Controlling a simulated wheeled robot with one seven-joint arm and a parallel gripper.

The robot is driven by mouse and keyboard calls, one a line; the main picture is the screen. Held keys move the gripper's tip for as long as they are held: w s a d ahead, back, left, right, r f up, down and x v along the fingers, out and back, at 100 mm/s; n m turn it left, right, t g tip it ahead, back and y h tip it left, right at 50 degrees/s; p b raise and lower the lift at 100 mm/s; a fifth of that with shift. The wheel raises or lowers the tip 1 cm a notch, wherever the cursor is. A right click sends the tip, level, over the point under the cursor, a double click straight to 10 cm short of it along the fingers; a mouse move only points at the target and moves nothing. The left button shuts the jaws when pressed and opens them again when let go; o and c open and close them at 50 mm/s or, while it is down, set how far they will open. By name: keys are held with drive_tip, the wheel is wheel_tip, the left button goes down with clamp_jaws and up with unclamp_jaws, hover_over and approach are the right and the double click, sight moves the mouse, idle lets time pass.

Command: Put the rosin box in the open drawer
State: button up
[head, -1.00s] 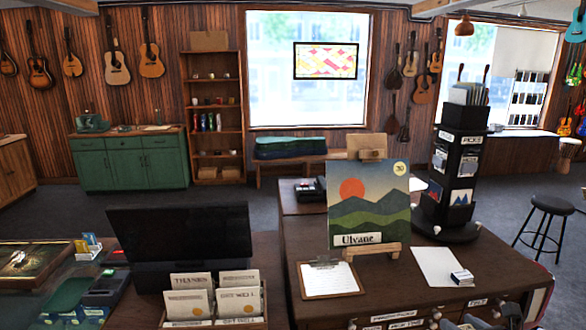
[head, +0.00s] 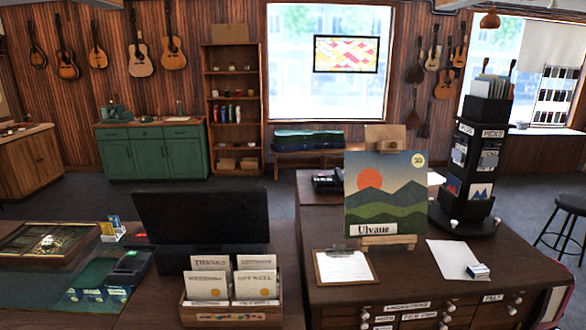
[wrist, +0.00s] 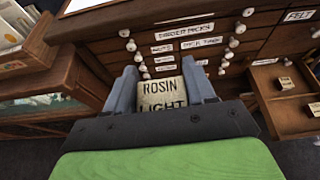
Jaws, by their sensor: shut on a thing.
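My gripper (wrist: 163,84) is shut on the rosin box (wrist: 163,93), a cream box with dark lettering reading ROSIN LIGHT, held between its two grey fingers in the wrist view. The box's lower part is hidden by the gripper body. The box is in front of the closed drawer fronts. The open drawer (wrist: 262,79) sticks out at the right of the wrist view, to the right of my gripper and apart from the box. Small labelled boxes (wrist: 285,84) lie in it. The head view shows neither my gripper nor the rosin box.
Closed drawers with white knobs and a PICK label (wrist: 198,42) are ahead. A card holder (head: 232,315) stands left.

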drive_tip(key=w+a+f+b, duration=0.1)
drive_tip(key=w+a+f, duration=0.2)
drive_tip(key=a, duration=0.5)
drive_tip(key=w+a+r+b, duration=0.1)
drive_tip(key=w+a+r, duration=0.1)
drive_tip(key=a+r, duration=0.8)
drive_tip(key=shift+w+a+r, duration=0.15)
drive_tip(key=shift+a+r, duration=0.05)
drive_tip(key=shift+r, duration=0.2)
